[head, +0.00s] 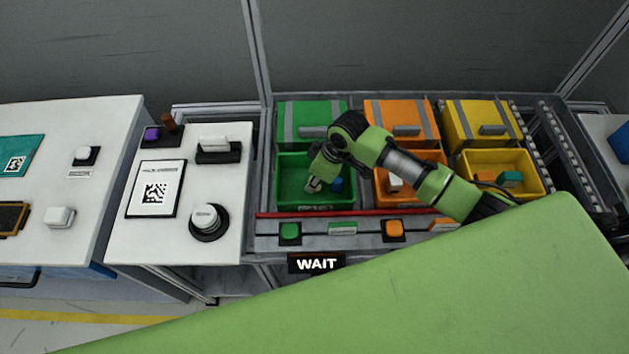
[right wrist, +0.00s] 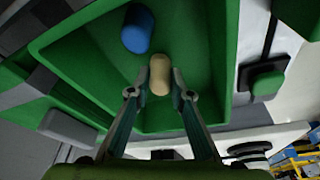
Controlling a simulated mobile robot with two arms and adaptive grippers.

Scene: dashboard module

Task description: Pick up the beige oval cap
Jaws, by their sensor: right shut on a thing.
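The beige oval cap (right wrist: 160,72) shows in the right wrist view, between the two fingertips of my right gripper (right wrist: 161,88). The gripper is shut on it, with one finger on each side. In the head view my right gripper (head: 313,185) reaches down into the open green bin (head: 289,166). The cap is too small there to make out clearly. A blue rounded piece (right wrist: 137,28) lies in the same bin, apart from the cap; it also shows in the head view (head: 337,184). My left gripper is not in view.
Orange (head: 437,184) and yellow (head: 534,187) open bins stand to the right, with lidded boxes behind. A red bar (head: 330,213) runs along the front, above green (head: 290,231) and orange (head: 393,229) buttons. A WAIT sign (head: 316,264) hangs below.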

